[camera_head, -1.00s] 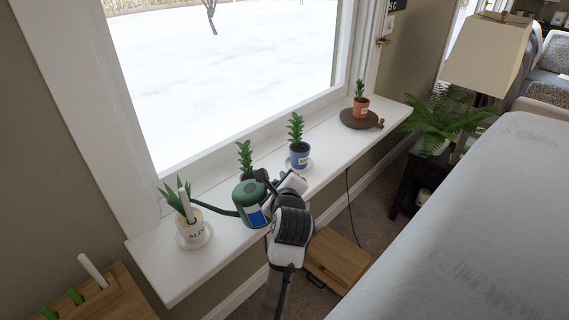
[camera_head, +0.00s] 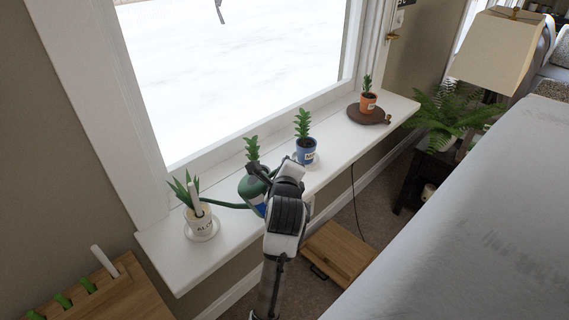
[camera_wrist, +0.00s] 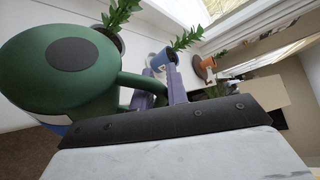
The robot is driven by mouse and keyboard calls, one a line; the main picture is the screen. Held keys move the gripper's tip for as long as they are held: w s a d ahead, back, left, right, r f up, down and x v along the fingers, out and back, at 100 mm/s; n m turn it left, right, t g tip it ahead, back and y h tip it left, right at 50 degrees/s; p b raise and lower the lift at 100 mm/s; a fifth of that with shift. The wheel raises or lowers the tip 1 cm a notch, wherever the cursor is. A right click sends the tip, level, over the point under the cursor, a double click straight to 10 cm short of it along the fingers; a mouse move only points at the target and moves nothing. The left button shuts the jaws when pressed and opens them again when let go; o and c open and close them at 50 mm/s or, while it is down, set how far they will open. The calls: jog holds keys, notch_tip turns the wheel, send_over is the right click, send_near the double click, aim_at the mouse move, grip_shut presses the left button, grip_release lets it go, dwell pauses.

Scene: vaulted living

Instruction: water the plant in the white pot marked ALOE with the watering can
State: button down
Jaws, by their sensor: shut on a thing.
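The white pot marked ALOE (camera_head: 201,225) stands on a white saucer at the left end of the windowsill, with a spiky green plant (camera_head: 183,191) and a white stick in it. My gripper (camera_wrist: 165,92) is shut on the handle of the green watering can (camera_wrist: 62,75). The can (camera_head: 252,188) is held over the sill, right of the ALOE pot, and its thin spout (camera_head: 226,206) points left with its tip close to the pot's plant. I cannot tell whether water flows. My wrist hides part of the can in the head view.
A blue pot (camera_head: 306,152) stands farther right on the sill (camera_head: 345,147), and a terracotta pot (camera_head: 368,103) stands on a brown round board (camera_head: 354,115). Another plant (camera_head: 252,148) is behind the can. A wooden stand (camera_head: 105,290) is at lower left.

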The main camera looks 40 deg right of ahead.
jog(key=shift+w+a+r+n+h+p, duration=0.35)
jog(key=shift+a+r+n+p, duration=0.3)
jog(key=shift+r, duration=0.85)
jog(key=shift+w+a+r+n+h+p, duration=0.25)
jog(key=shift+w+a+r+n+p, duration=0.3)
jog(key=shift+r, duration=1)
jog(key=shift+w+a+r+n+h+p, duration=0.35)
jog(key=shift+a+r+n+p, duration=0.3)
jog(key=shift+r, duration=0.85)
jog(key=shift+s+d+f, duration=0.15)
jog(key=shift+f, duration=0.25)
jog(key=s+d+f+m+y+b, duration=0.1)
jog(key=d+f+m+b, duration=0.15)
jog(key=f, duration=0.35)
jog(key=s+d+f+m+y+b, duration=0.2)
jog(key=f+m+b, duration=0.1)
jog(key=f+b, duration=0.15)
jog(key=s+d+m, duration=0.1)
jog(key=s+d+m+t+y, duration=0.1)
jog(key=d, duration=0.1)
jog(key=shift+d+r+p, duration=0.15)
jog(key=shift+d+p, duration=0.05)
jog(key=shift+p, duration=0.2)
